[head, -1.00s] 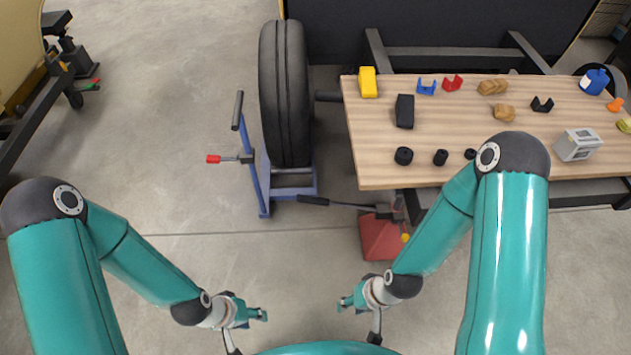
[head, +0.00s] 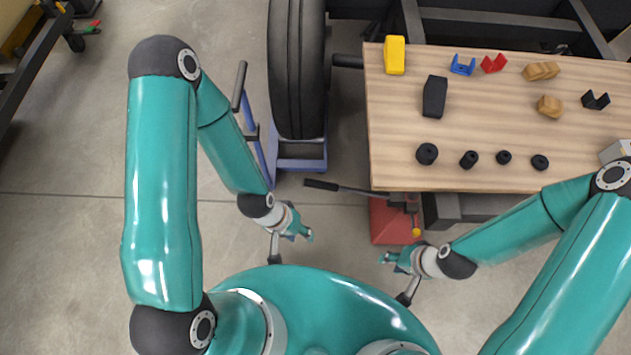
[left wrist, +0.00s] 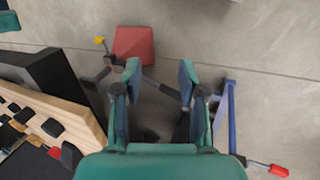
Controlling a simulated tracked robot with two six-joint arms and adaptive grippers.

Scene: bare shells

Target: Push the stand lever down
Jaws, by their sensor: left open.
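The red stand (head: 388,222) is on the floor beside the table's near left corner. Its lever (head: 338,187) sticks out to the left, with a long black grip at the free end. My left gripper (head: 304,235) is open and empty, below and a little left of the grip in the head view. In the left wrist view, the red stand (left wrist: 133,43) is ahead and the lever (left wrist: 160,88) crosses between the two open fingers (left wrist: 158,72); contact cannot be told. My right gripper (head: 386,260) is just below the stand, and its opening is too small to judge.
A wooden table (head: 390,150) with several small parts stands to the right. A big black tyre (head: 297,70) on a blue frame (head: 300,163) stands behind the lever. A red-handled rod (left wrist: 277,170) shows beside the frame.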

